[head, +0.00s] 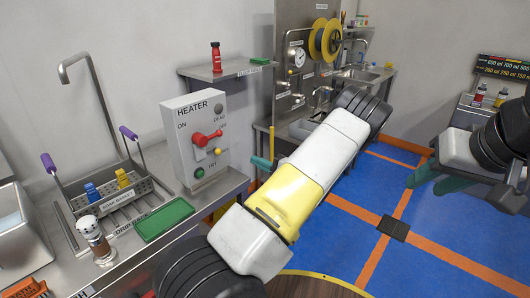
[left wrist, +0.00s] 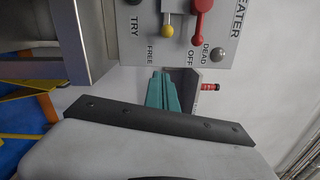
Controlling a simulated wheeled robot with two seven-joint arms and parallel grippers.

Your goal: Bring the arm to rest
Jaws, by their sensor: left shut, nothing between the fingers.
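My left arm (head: 325,150) crosses the middle of the head view, white with a yellow band. Only a teal tip of my left gripper (head: 262,163) shows past the arm, right of the heater box; the rest is hidden. In the left wrist view its teal fingers (left wrist: 163,92) are together and empty, in front of the wall by the heater panel (left wrist: 230,30). My right gripper (head: 445,183) is at the right edge with teal fingers, above the blue floor; its opening is unclear.
The heater box (head: 182,160) has a red lever (head: 206,138) pointing toward OFF and a yellow knob (head: 217,151). A rack (head: 112,206) and green tray (head: 165,219) lie on the steel counter. A red bottle (head: 216,57) stands on a shelf.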

